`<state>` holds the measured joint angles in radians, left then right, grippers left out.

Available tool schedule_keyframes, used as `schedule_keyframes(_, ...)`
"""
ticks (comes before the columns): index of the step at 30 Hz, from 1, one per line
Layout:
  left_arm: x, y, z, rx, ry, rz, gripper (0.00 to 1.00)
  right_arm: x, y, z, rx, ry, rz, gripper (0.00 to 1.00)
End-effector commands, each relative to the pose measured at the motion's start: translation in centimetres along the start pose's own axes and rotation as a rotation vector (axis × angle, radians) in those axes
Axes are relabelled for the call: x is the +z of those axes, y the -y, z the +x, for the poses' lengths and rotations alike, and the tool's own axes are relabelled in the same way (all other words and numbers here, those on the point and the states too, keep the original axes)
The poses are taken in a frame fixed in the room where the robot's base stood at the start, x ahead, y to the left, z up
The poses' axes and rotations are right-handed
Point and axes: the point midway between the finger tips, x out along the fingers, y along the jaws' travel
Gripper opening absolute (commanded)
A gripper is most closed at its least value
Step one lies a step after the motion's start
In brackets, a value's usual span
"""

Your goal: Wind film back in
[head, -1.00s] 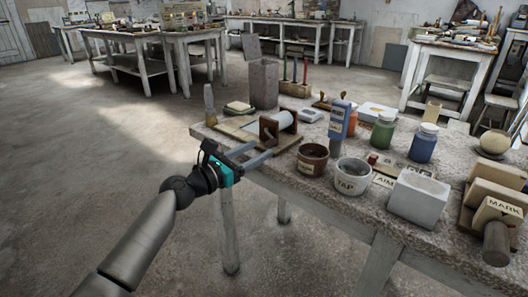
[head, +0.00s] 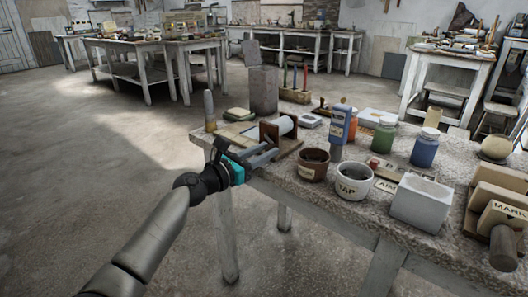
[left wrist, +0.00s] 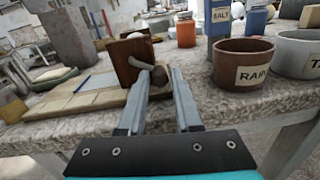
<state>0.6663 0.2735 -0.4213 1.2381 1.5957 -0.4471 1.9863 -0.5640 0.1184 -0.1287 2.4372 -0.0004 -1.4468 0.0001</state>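A white roll (head: 285,124) sits in a wooden stand (head: 267,131) at the table's near left edge, with a light flat board (head: 236,131) beside it. My left gripper (head: 271,152) is beside the stand's near side. Its fingers are apart, with the knob between or just beyond their tips; I cannot tell whether they touch it. My right gripper is not in view.
The brown RAIN pot (head: 312,166), white TAP pot (head: 353,181) and blue SALT box (head: 339,124) stand right of the stand. A grey block (head: 264,91) and a brush (head: 209,111) stand behind it. Open floor lies left of the table.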

Motion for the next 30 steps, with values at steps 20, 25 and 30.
schedule_keyframes(20, -0.15, -0.08, -0.04, 0.001, -0.002, 0.025, 0.0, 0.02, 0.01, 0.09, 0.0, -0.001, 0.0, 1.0)
schedule_keyframes(25, -0.61, -0.32, -0.07, 0.001, -0.01, 0.141, 0.0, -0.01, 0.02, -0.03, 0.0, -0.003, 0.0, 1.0)
schedule_keyframes(30, -0.86, -0.48, -0.07, -0.001, -0.016, 0.232, 0.0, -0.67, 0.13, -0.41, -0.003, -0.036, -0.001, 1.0)
